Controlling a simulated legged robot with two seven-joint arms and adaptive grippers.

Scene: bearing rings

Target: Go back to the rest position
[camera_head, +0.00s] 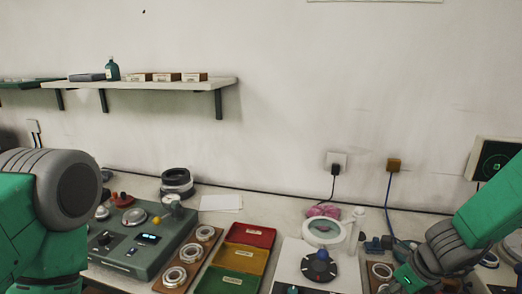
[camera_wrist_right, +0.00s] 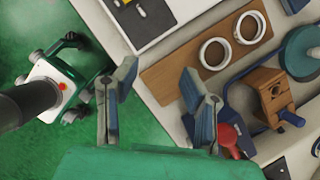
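In the right wrist view my right gripper (camera_wrist_right: 160,110) has its two fingers spread wide apart with nothing between them. It is over the front edge of the workbench, beside a wooden board (camera_wrist_right: 165,75) that bears two pale bearing rings (camera_wrist_right: 201,50). In the head view my right arm comes in at the lower right; its fingers are not clearly visible there. My left arm shows at the left edge, and its gripper is out of view. More bearing rings lie on a wooden board (camera_head: 165,288) left of the trays.
A green tester box (camera_head: 115,262) stands at the left of the bench. Red (camera_head: 262,232), yellow (camera_head: 232,268) and green trays stand in the middle. A ring-shaped magnifier (camera_head: 308,232) stands behind a dark round fixture (camera_head: 319,268). The wall shelf (camera_head: 160,84) holds small boxes.

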